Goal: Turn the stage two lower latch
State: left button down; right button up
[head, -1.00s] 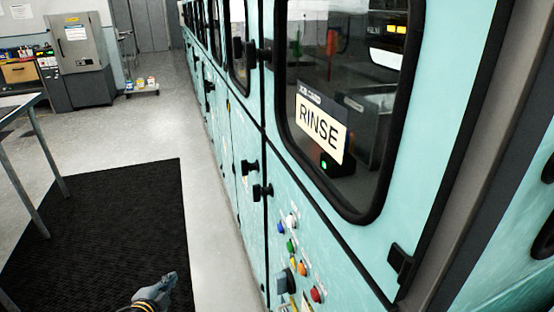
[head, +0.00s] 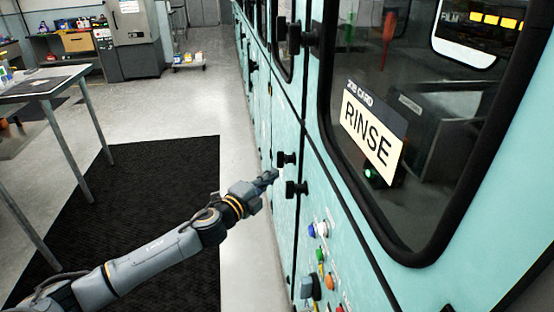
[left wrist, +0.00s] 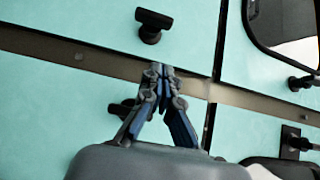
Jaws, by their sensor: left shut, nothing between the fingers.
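Two black T-handled lower latches sit by a vertical seam on the teal panels in the head view: one (head: 286,158) on the far side and one (head: 295,188) on the near side. No stage number is readable, so I cannot tell which is stage two's. My left gripper (head: 270,177) is shut and empty, its tips close beside these latches; contact cannot be told. In the left wrist view, the closed fingertips (left wrist: 162,70) lie over a seam strip. One latch (left wrist: 152,24) is clear beyond them; another (left wrist: 122,108) is partly hidden by a finger. My right gripper is out of view.
A RINSE card (head: 373,132) shows in the near window. Coloured buttons (head: 322,252) lie below it. Upper latches (head: 290,36) stick out above. A black mat (head: 150,215) covers the floor at left, beside a table (head: 45,85).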

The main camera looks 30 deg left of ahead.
pick_arm(q)
jog(key=w+a, duration=0.1)
jog(key=w, duration=0.6)
jog(key=shift+a+p, duration=0.35)
jog(key=shift+a, duration=0.05)
